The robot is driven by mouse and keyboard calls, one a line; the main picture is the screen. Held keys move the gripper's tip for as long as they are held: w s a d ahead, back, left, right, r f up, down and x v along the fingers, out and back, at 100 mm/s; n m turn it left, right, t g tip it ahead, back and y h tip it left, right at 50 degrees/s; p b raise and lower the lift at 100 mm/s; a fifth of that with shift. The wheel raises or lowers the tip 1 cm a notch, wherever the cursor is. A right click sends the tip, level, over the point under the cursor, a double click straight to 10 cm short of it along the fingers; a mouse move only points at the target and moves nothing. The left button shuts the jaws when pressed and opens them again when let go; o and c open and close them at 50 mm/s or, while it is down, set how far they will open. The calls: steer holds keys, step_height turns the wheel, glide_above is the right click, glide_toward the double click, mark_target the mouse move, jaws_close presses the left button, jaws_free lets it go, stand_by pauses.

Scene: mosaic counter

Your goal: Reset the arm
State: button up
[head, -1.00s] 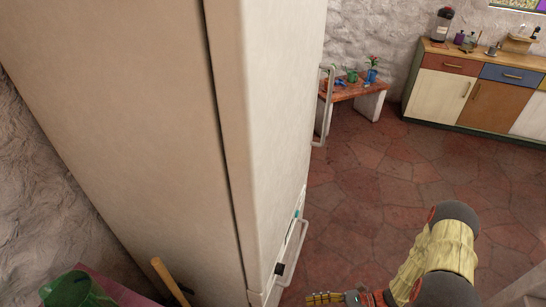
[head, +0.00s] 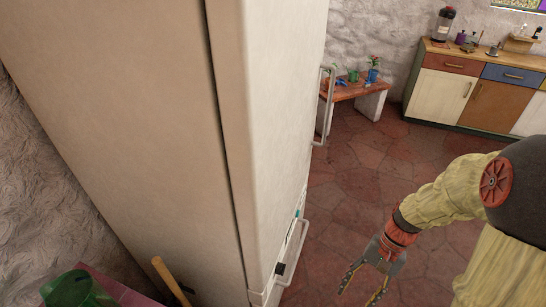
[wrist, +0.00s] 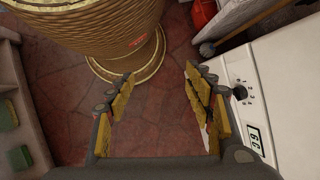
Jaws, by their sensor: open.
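My gripper (head: 364,284) hangs at the lower middle right of the head view, pointing down over the red stone floor. Its two fingers are spread apart and nothing is between them. My gripper also shows in the wrist view (wrist: 165,105), with open yellow-padded fingers above the floor. My arm, in a yellowish sleeve with red joints, is bent and comes in from the right.
A tall cream fridge (head: 115,110) with handles fills the left. A low bench (head: 355,90) with small plants and a cabinet (head: 490,90) stand behind. The wrist view shows a large woven basket (wrist: 95,35) and a white appliance (wrist: 275,90). Floor lies clear in the middle.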

steer(key=s+a+r+n+t+h, duration=0.1)
steer(key=a+r+n+t+h, duration=0.1)
steer(key=r, duration=1)
steer(key=s+a+r+n+t+h, duration=0.1)
steer(key=a+r+n+t+h, duration=0.1)
steer(key=r+n+t, duration=0.2)
steer(key=shift+s+a+r+n+t, duration=0.25)
steer(key=shift+r+t, duration=1.45)
steer(key=shift+r, duration=2.65)
steer(key=shift+s+d, duration=0.1)
steer(key=shift+s, duration=0.05)
